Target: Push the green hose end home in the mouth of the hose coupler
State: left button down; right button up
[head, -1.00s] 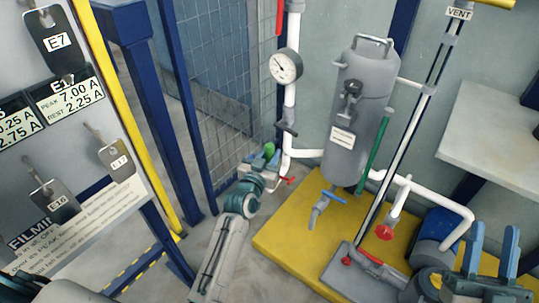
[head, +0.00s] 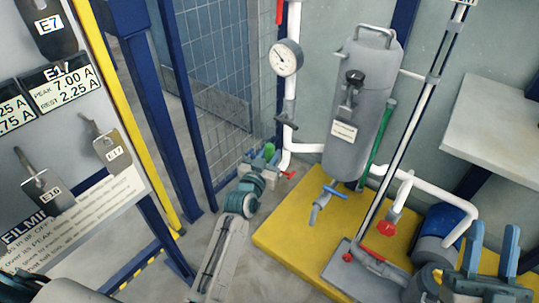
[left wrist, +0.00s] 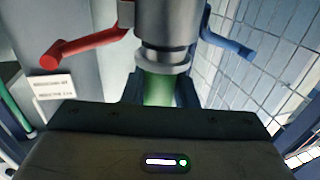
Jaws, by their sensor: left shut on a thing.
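My left gripper (head: 259,166) is shut on the green hose end, which shows between its fingers in the left wrist view (left wrist: 158,89). The grey hose coupler (left wrist: 166,25) is straight ahead of it, with its ringed mouth (left wrist: 163,62) at the hose end. The green meets the ring in the picture; I cannot tell how deep it sits. A small green part (head: 270,152) shows beyond the left gripper in the head view; the coupler there is small and mostly hidden. My right gripper (head: 495,237) is open and empty at the lower right.
A red lever (left wrist: 85,47) and a blue lever (left wrist: 228,42) stick out on either side of the coupler. A grey tank (head: 360,105) on a yellow base (head: 285,240) stands to the right. A mesh fence (head: 220,80) is behind, and a panel with tags (head: 45,130) at left.

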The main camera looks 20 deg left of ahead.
pick_arm(q)
jog(key=shift+f+b, duration=0.6)
jog(key=shift+f, duration=0.2)
jog(key=c, duration=1.1)
grip_release()
jog(key=shift+r, duration=0.1)
jog(key=s, duration=0.7)
jog(key=s+a, duration=0.1)
jog(key=s, duration=0.2)
jog(key=shift+s+p, duration=0.3)
jog(key=shift+s, duration=0.1)
